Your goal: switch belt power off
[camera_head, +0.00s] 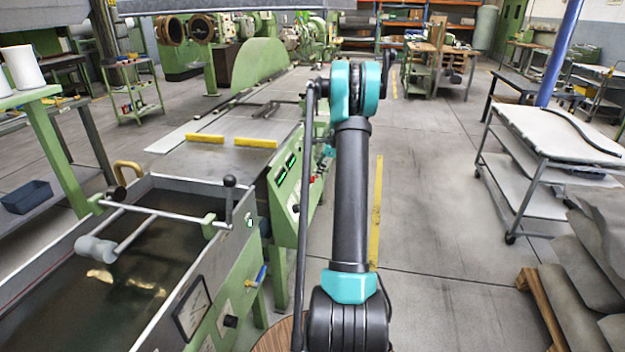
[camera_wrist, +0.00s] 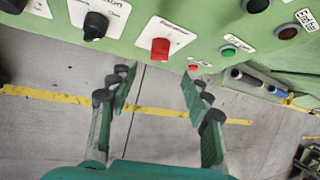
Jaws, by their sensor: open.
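A green control panel (camera_wrist: 200,28) fills the top of the wrist view. On it is a red rotary switch (camera_wrist: 160,48) on a white label plate; the label is too small to read. A black knob (camera_wrist: 95,26) sits to its left. A green button (camera_wrist: 228,52) and a red button (camera_wrist: 193,68) sit to its right. Which control is for belt power I cannot tell. My gripper (camera_wrist: 155,88) is open and empty, its fingertips just below the red switch in the picture, apart from it. In the head view the green panel (camera_head: 288,180) is left of my arm, which hides part of it.
A water-filled trough (camera_head: 120,275) with a metal handle frame stands at front left. A long machine bed (camera_head: 215,165) runs behind it. A white-topped cart (camera_head: 550,135) stands at right. Open floor with a yellow line (camera_head: 376,210) lies right of my arm.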

